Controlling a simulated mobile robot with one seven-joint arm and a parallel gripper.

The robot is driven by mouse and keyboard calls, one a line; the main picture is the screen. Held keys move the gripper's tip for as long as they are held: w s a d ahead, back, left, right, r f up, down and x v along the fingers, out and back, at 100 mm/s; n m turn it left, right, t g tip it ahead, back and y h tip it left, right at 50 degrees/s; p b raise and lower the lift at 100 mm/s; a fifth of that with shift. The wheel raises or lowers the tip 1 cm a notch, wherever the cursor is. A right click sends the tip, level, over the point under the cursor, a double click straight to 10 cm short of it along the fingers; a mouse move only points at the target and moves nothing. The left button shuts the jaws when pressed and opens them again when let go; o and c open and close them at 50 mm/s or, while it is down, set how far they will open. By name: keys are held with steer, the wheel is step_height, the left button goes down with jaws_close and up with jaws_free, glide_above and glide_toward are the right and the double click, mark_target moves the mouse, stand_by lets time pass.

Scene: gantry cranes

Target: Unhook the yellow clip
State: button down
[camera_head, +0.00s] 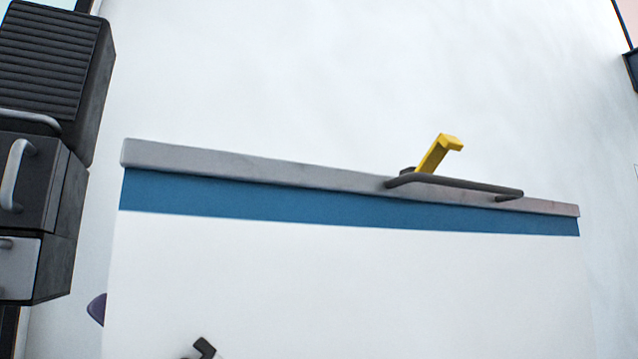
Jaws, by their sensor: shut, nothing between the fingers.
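The yellow clip (436,155) is in the head view, right of the middle. It is a slim yellow strip that leans to the right, with a short bent lip at its top. Its lower end meets the dark grey bar (458,182), near the bar's left end. Whether it is hooked around the bar or only behind it, I cannot tell. The bar is fixed along the grey top edge (250,165) of a panel. I cannot make out my gripper in this view.
Below the grey edge, the panel has a blue band (300,204) and a white face (350,290). A small dark angled piece (204,348) is cut off at the bottom. Dark units with handles (45,180) stand at the left. The space above the clip looks clear.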

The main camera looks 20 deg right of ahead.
steer(key=s+d+r+m+t+h, duration=0.1)
steer(key=d+r+m+t+h, duration=0.3)
steer(key=d+t, duration=0.8)
steer(key=s+d+r+m+t+h, duration=0.1)
steer(key=d+r+m+t+h, duration=0.35)
steer(key=d+t, duration=0.65)
steer(key=s+d+r+m+t+h+p, duration=0.1)
steer(key=s+d+r+m+t+h, duration=0.2)
steer(key=s+d+h, duration=0.55)
steer(key=s+d+r+m+h+p, duration=0.1)
steer(key=s+d+r+m+h, duration=0.35)
steer(key=s+d+h, duration=0.35)
steer(key=y+p, duration=0.1)
steer(key=p, duration=0.2)
glide_toward(438, 160)
steer(key=w+p, duration=0.1)
steer(key=w+a+p, duration=0.1)
steer(key=w, duration=0.1)
steer(key=shift+r+p, duration=0.25)
steer(key=shift+p, duration=0.05)
